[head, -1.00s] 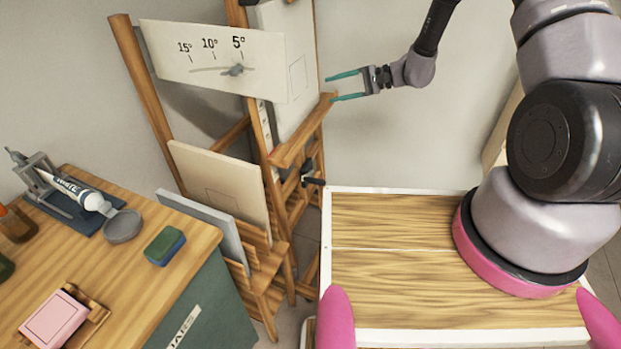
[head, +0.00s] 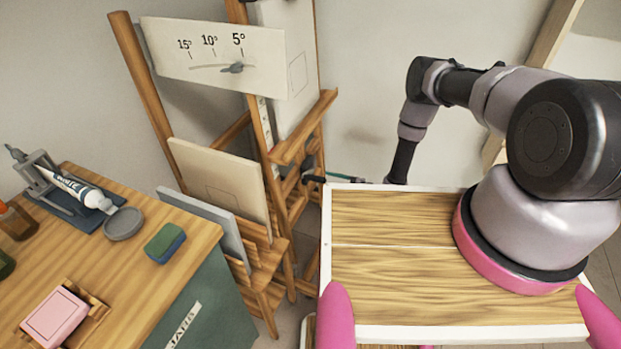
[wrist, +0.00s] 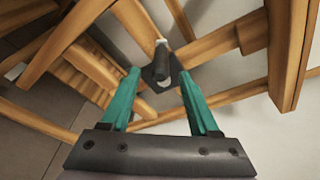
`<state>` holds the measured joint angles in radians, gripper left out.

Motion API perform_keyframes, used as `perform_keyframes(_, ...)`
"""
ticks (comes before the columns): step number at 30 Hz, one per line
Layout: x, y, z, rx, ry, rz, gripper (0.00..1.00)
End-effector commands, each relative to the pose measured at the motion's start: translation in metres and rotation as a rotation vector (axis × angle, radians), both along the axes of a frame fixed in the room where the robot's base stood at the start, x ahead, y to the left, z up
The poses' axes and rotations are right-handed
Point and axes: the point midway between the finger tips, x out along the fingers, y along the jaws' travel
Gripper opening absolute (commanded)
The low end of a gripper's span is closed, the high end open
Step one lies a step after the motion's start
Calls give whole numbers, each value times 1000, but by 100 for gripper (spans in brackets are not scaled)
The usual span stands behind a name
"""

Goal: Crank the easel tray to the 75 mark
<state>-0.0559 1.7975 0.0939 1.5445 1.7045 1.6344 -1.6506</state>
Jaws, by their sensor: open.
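The wooden easel (head: 270,150) stands left of centre in the head view, with its tray (head: 305,128) as a ledge across the front. A pale scale strip (head: 263,112) runs up its post; its marks are too small to read. The dark crank (head: 312,177) sits low on the easel's right side. My gripper (head: 335,176) is at the crank's right, partly hidden by the worktop edge. In the wrist view my gripper (wrist: 158,75) is open, and the dark crank (wrist: 163,62) appears between its teal fingertips. Contact cannot be told.
A white-edged wooden top (head: 390,215) lies below my arm. A board with a degree scale (head: 215,55) hangs at upper left. Canvases (head: 220,180) lean beside the easel. A desk (head: 130,250) at left holds a paint tube, sponge and pink box. Wall space right of the easel is clear.

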Motion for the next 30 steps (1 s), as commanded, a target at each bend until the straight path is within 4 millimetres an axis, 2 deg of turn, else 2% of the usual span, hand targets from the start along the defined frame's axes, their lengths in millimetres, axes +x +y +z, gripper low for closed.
perform_keyframes(9, 29, 51, -14, 0, -2, 4, 62)
perform_keyframes(15, 42, 73, -20, 1, -1, 3, 62)
perform_keyframes(27, 46, 80, -22, 0, 1, 1, 62)
perform_keyframes(29, 46, 80, -22, 0, 1, 1, 42)
perform_keyframes(30, 46, 79, -22, 0, 1, 1, 27)
